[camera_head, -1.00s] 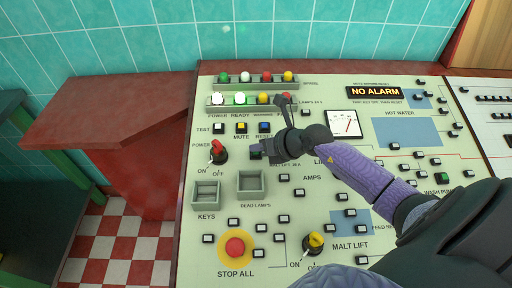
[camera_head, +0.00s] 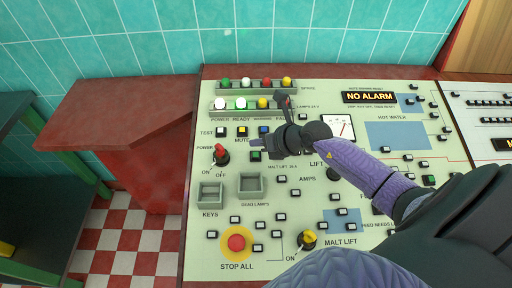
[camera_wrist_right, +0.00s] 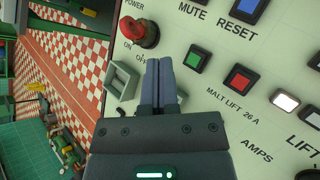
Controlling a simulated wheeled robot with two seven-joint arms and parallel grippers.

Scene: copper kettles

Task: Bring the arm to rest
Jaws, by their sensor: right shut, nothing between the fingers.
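My right arm (camera_head: 365,172), with a purple sleeve, reaches in from the lower right of the head view across the control panel (camera_head: 205,258). Its gripper (camera_head: 256,148) points left, in front of the upper left part of the panel, right of the red power switch (camera_head: 221,153). In the right wrist view the two grey fingers (camera_wrist_right: 160,65) are together with nothing between them. Their tips show beside the red switch (camera_wrist_right: 138,30) and the green button (camera_wrist_right: 197,58). I cannot tell how far they are from the panel. My left gripper is out of view.
The panel carries lamps, buttons, two grey trays (camera_head: 252,194), a red stop button (camera_head: 236,243) and a yellow malt lift knob (camera_head: 308,240). The display (camera_head: 369,97) reads NO ALARM. A red counter (camera_head: 110,112) stands left, a teal-tiled wall behind.

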